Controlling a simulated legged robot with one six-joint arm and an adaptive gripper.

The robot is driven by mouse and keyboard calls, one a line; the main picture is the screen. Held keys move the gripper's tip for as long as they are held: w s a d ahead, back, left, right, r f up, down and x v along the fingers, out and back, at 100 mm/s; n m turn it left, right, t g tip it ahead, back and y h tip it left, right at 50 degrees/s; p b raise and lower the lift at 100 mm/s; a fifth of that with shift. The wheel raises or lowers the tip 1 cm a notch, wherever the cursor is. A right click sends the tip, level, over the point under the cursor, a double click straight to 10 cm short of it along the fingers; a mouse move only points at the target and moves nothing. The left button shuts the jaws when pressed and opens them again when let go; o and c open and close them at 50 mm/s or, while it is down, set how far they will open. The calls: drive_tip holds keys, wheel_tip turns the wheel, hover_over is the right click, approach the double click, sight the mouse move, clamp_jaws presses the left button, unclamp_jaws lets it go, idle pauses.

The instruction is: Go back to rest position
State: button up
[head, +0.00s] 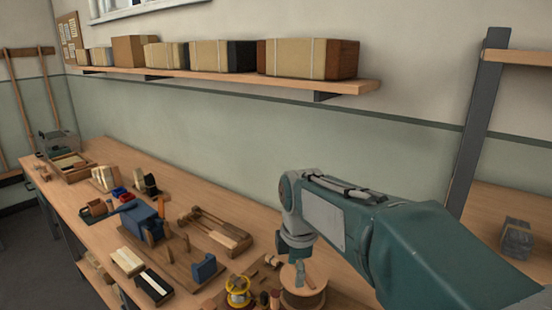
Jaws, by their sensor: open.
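My gripper (302,276) points down at the end of my teal arm, which reaches in from the lower right. It is over the near right part of the wooden bench (190,205). It is open, though its fingers are small and hard to make out. A round wooden spool or disc (304,298) is directly below or behind the fingertips. I cannot tell whether they touch it. No held object is visible in the gripper.
A yellow spool (238,291) stands left of my gripper. A blue machine (142,222), a wooden rack (214,232) and pale and dark blocks (154,286) crowd the bench. A shelf (350,84) with boxes runs along the wall. A dark upright post (476,130) stands at right.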

drive_tip(key=s+d+m+t, duration=0.2)
drive_tip(key=s+d+m, duration=0.4)
drive_tip(key=s+m, duration=0.4)
drive_tip(key=s+d+m+t, duration=0.2)
drive_tip(key=s+d+m, duration=0.4)
drive_tip(key=s+m, duration=0.3)
drive_tip(key=shift+s+m, duration=0.4)
drive_tip(key=shift+m, duration=0.2)
